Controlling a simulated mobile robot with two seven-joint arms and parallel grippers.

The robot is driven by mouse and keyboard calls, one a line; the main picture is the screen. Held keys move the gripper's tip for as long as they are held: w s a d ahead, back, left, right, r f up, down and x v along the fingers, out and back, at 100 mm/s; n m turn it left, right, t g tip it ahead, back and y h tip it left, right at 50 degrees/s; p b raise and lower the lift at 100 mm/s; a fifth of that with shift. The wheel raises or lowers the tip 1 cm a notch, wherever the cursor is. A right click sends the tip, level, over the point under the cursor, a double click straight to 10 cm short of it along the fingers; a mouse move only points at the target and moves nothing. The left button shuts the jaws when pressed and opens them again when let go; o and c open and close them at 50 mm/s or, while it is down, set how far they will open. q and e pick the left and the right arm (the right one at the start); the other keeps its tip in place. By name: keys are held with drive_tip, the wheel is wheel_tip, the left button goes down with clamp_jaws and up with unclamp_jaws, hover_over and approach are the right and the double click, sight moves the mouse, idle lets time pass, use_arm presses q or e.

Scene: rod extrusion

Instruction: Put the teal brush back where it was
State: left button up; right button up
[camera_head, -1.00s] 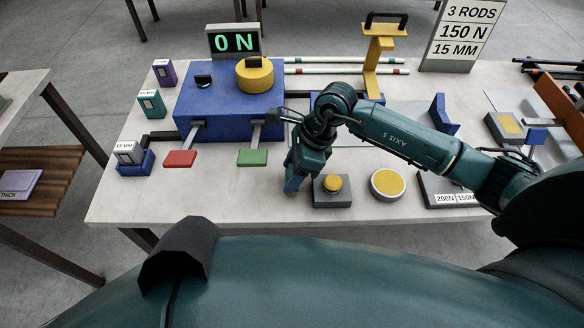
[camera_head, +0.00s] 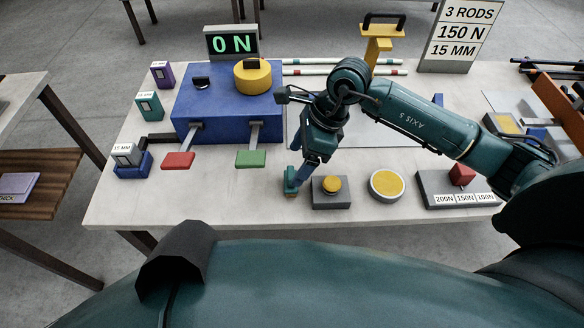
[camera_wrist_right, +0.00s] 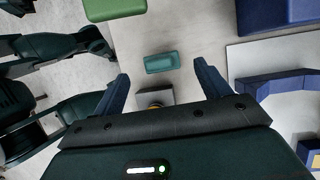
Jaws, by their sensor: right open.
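The teal brush (camera_head: 291,181) stands on the table near its front edge, left of the grey block with the yellow button. It also shows in the right wrist view (camera_wrist_right: 162,62), on the pale table top and apart from both fingers. My right gripper (camera_head: 304,172) is open and empty, just above and to the right of the brush in the head view. In the wrist view its two fingertips (camera_wrist_right: 162,80) are spread wide, with the brush just beyond the gap between them. My left gripper is not in view.
The yellow-button block (camera_head: 331,191) and a round yellow pad (camera_head: 387,184) stand right of the brush. The green pedal (camera_head: 251,158) and red pedal (camera_head: 178,160) of the blue machine (camera_head: 226,103) lie behind and left. Bare table lies left of the brush.

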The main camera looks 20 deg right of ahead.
drive_tip(key=v, duration=0.7)
drive_tip(key=shift+s, duration=0.1)
